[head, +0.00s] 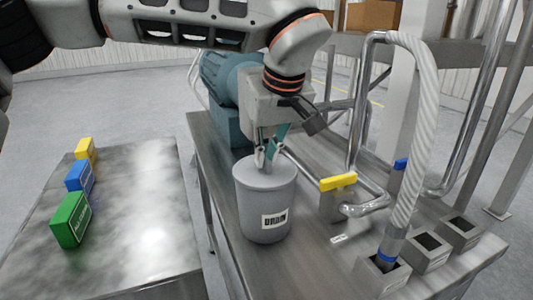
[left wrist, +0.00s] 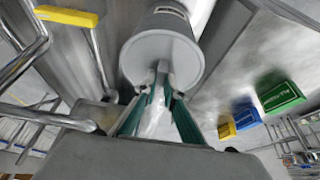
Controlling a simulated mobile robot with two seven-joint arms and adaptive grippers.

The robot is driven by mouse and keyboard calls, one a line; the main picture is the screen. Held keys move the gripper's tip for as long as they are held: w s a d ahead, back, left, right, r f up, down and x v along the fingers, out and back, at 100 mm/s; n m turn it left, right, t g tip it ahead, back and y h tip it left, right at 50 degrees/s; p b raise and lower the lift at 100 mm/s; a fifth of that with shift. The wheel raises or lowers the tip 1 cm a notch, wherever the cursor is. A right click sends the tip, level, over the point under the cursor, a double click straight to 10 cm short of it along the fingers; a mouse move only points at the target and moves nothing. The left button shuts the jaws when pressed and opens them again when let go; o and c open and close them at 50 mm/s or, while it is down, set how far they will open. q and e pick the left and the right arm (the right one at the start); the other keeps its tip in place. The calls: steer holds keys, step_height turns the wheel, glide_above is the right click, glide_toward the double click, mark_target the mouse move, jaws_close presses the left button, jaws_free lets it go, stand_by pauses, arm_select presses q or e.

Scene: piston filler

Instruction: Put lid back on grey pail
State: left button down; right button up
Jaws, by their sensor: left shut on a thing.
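The grey pail (head: 264,215) stands upright on the metal bench, with a white label on its front. The round grey lid (head: 250,174) is at the pail's mouth, roughly level and lined up with it; I cannot tell if it is fully seated. My left gripper (head: 267,158) points down from above and is shut on the lid's upright handle. In the left wrist view the lid (left wrist: 135,58) lies beyond the fingers (left wrist: 160,82), which grip the handle from both sides. A little of the pail (left wrist: 172,12) shows behind the lid. My right gripper is not in view.
A yellow-handled valve (head: 338,183) and bent steel pipes stand right of the pail. A ribbed hose (head: 420,130) rises farther right. A teal motor (head: 228,85) is behind. Green (head: 71,219), blue (head: 80,177) and yellow (head: 85,150) blocks stand on the left table, otherwise clear.

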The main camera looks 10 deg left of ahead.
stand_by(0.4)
arm_select(q)
steer(key=c, duration=2)
jaws_free()
steer(key=shift+c, duration=0.2)
steer(key=o, duration=0.5)
steer(key=shift+c, duration=0.2)
steer(key=shift+r, duration=3.5)
